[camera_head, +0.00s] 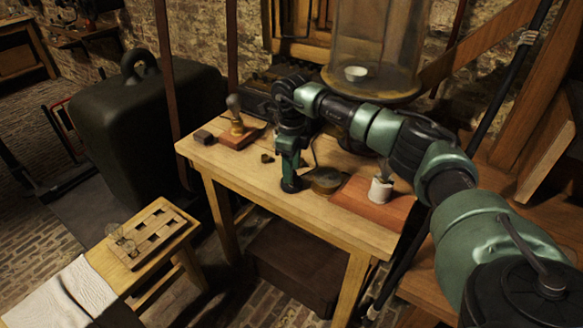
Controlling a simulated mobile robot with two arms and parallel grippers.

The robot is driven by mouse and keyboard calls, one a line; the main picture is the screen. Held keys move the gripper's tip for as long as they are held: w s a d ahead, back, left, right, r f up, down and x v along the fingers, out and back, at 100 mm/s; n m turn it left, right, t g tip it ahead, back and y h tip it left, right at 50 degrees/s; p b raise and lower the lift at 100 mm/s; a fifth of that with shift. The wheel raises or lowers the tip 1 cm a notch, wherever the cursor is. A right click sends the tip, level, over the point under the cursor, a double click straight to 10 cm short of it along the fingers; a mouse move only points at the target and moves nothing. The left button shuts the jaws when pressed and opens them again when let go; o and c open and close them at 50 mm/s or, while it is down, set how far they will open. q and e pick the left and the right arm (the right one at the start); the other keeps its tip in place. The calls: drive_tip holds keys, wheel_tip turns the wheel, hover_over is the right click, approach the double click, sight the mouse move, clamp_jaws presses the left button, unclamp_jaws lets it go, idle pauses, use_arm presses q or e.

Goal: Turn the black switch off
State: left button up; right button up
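What looks like the black switch (235,105) stands on a small reddish-brown wooden base on the left part of the wooden table. Its dark handle points up above a brass-coloured part. My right arm reaches in from the right, and my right gripper (291,182) points down close to the front edge of the table, to the right of the switch and apart from it. Whether its fingers are open or shut does not show. My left gripper is not in view.
A small dark block (204,137) lies left of the switch. A round brass-coloured dish (326,181) and a white jar (380,191) on a red board (354,205) stand to the right. A glass bell jar (375,45) is behind. A slotted wooden rack (158,228) sits on the lower-left bench.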

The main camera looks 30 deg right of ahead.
drive_tip(key=shift+r, duration=0.1)
wheel_tip(320, 180, up, 8)
drive_tip(key=shift+f+b, duration=0.2)
drive_tip(key=shift+b, duration=0.2)
idle(0.5)
